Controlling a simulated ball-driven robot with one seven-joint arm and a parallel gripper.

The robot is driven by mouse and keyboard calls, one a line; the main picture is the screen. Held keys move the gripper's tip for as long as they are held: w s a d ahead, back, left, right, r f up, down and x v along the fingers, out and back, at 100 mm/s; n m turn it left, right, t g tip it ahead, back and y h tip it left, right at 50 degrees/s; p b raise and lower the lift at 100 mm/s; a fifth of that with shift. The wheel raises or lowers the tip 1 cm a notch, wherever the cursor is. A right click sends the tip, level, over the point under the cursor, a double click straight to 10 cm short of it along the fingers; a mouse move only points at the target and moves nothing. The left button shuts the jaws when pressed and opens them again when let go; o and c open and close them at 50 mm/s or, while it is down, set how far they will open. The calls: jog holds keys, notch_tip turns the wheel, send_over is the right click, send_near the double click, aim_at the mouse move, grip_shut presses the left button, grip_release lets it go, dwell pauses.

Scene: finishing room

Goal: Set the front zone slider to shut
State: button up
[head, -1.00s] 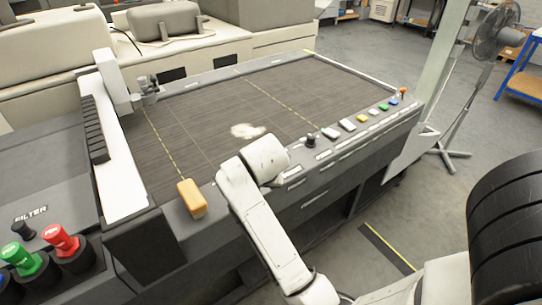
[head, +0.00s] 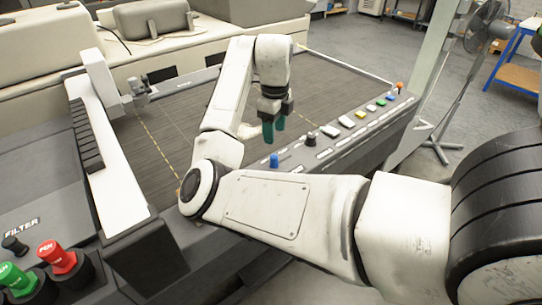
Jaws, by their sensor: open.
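A grey control strip (head: 340,147) runs along the front edge of the dark slatted table (head: 335,90). On it stand a blue knob (head: 274,160) and a black knob (head: 311,139), both upright. The strip's small labels are too small to read, so I cannot tell which knob is the front zone slider or how it is set. My gripper (head: 274,130) has teal fingertips pointing down. It is open and empty over the table's near side, just above and behind the blue knob in the picture, apart from both knobs.
A red knob (head: 56,257) and a green knob (head: 14,277) stand at lower left. A fan (head: 487,28) stands on the floor at right.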

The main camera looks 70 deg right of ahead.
aim_at(274, 156)
notch_tip(274, 156, down, 11)
jog(key=shift+r, duration=0.1)
dwell(0.4)
jog(key=shift+c, duration=0.3)
grip_shut()
dwell(0.3)
